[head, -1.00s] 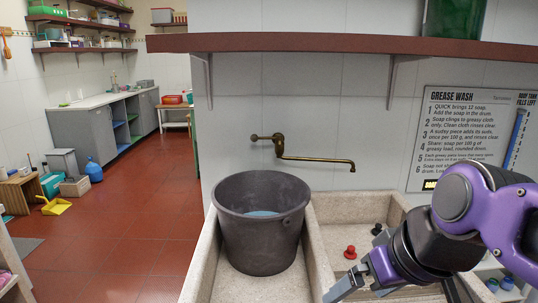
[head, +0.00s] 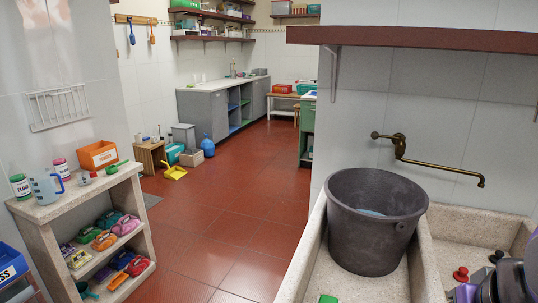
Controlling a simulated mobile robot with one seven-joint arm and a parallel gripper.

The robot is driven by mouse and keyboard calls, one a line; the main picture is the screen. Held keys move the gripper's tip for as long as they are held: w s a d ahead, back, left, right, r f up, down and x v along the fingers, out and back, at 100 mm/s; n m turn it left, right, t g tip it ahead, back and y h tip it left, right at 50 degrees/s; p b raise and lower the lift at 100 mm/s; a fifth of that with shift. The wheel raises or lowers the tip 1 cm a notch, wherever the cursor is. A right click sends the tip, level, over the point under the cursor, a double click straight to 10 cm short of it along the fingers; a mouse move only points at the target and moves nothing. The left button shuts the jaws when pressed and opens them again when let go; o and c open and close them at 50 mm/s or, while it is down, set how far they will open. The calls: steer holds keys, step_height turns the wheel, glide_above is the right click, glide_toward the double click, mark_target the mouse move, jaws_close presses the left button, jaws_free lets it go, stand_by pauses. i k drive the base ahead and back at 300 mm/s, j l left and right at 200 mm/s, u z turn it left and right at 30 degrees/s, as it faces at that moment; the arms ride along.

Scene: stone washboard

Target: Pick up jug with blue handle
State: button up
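The jug with blue handle (head: 45,188) stands upright on top of the stone shelf unit at the left. It is clear, with its blue handle on its right side. Part of my gripper (head: 467,294) shows at the bottom right edge, over the stone washboard basin, far from the jug. Its fingertips are cut off by the frame, so I cannot tell whether it is open or shut.
A flour jar (head: 20,187), another jar (head: 61,169) and an orange box (head: 98,155) stand near the jug. Coloured items fill the shelves below. A dark bucket (head: 370,240) sits in the stone basin (head: 300,262). The red floor (head: 215,220) between is clear.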

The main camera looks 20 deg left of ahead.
mark_target(41, 180)
steer(key=u, duration=2.25)
steer(key=z, duration=2.05)
steer(key=i+l+u, duration=0.2)
steer(key=i+l, duration=0.2)
steer(key=u, duration=2)
